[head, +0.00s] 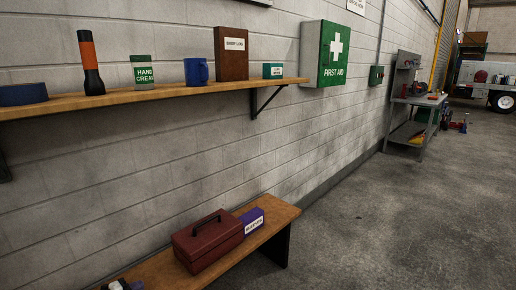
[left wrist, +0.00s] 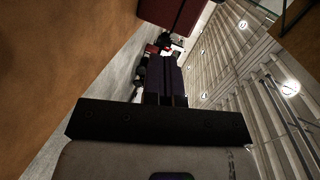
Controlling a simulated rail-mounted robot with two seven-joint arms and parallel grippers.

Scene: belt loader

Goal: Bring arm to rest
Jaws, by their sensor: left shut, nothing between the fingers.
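My left gripper (left wrist: 166,72) shows in the left wrist view with its two dark fingers together and nothing between them. In the head view, a small dark and pale shape at the bottom edge, over the near end of the bench (head: 277,214), appears to be the tip of this gripper (head: 124,285); the rest is cut off. A dark red box with a handle (head: 207,240) sits on the bench, apart from the gripper. A dark red surface, likely this box, shows at the top of the left wrist view (left wrist: 172,12). My right gripper is in neither view.
A small purple labelled box (head: 252,220) stands behind the red box. The wall shelf (head: 200,95) above holds a flashlight (head: 90,62), hand cream (head: 143,72), a blue mug (head: 196,71) and other items. Brown surfaces are close in the left wrist view.

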